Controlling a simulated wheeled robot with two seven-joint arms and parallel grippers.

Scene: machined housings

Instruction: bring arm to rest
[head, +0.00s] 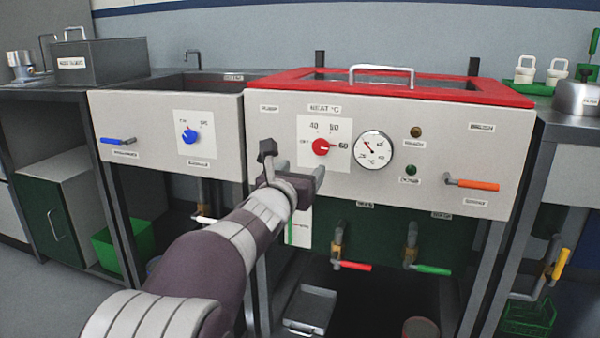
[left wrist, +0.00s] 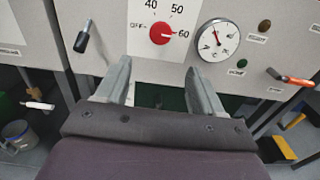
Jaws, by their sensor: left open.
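My left arm reaches in from the lower left of the head view. Its left gripper (head: 294,168) is open and empty, in front of the white heater panel (head: 440,145), below and left of the red heat knob (head: 321,147). In the left wrist view, the two fingers (left wrist: 158,75) are spread with nothing between them. The red knob (left wrist: 163,33) lies beyond and above the fingertips, apart from them, its mark toward 60. A dark-handled lever (left wrist: 84,36) shows left of the fingers; in the head view the gripper mostly hides that area. My right gripper is not in view.
A round gauge (head: 373,151) and an orange-handled lever (head: 472,184) are on the panel's right. Red (head: 352,266) and green (head: 428,269) valve handles stick out below. A red lid (head: 480,90) tops the heater. A blue knob (head: 190,137) sits on the left panel.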

